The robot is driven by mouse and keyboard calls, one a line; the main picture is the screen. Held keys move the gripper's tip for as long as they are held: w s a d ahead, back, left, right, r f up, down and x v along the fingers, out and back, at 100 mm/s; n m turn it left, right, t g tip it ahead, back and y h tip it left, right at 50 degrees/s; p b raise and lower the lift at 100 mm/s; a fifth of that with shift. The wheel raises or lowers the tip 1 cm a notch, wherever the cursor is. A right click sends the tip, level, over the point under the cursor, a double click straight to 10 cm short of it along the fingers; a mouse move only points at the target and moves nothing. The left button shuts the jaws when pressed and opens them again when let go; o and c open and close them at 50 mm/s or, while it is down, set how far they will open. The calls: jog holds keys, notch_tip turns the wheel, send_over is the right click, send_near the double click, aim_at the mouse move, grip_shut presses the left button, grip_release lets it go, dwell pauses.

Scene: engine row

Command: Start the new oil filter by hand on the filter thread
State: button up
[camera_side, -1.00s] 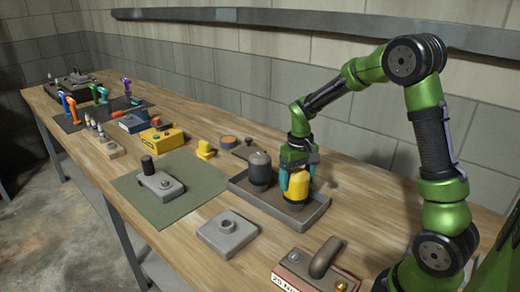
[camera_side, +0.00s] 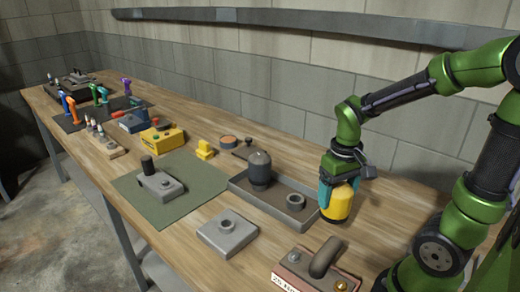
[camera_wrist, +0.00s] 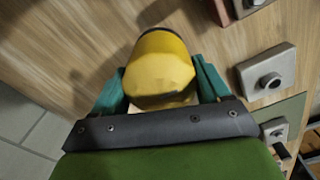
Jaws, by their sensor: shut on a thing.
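My gripper (camera_side: 342,178) is shut on a yellow oil filter with a dark lower rim (camera_side: 337,206), held upright just right of the tray, over or near the bare bench; I cannot tell its exact height. In the wrist view the yellow filter (camera_wrist: 160,75) sits between the teal fingers (camera_wrist: 158,88). A grey block with a short round stub (camera_side: 228,233) lies on the bench in front of the tray; it also shows right of the filter in the wrist view (camera_wrist: 268,84). Its thread is too small to make out. The filter is apart from this block.
The dark tray (camera_side: 262,202) holds a dark rounded canister (camera_side: 260,167) and a grey ring-like piece (camera_side: 295,200). A red-brown block with a thick handle (camera_side: 318,270) stands at the front. A green mat (camera_side: 200,195) bears a grey block with a black post (camera_side: 158,180).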

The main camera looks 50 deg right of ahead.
jog(key=shift+s+a, duration=0.2)
jog(key=shift+s, duration=0.1)
jog(key=w+a+r+n, duration=0.2)
jog(key=w+a, duration=0.6)
jog(key=w, duration=0.3)
jog(key=w+a+r+n, duration=0.1)
jog(key=w+a+n, duration=0.1)
jog(key=w+a, duration=0.6)
jog(key=w, duration=0.3)
jog(key=shift+a+r+n, duration=0.3)
jog(key=shift+r, duration=0.1)
jog(key=shift+f, duration=0.1)
notch_tip(320, 180, down, 6)
jog(key=shift+f, duration=0.25)
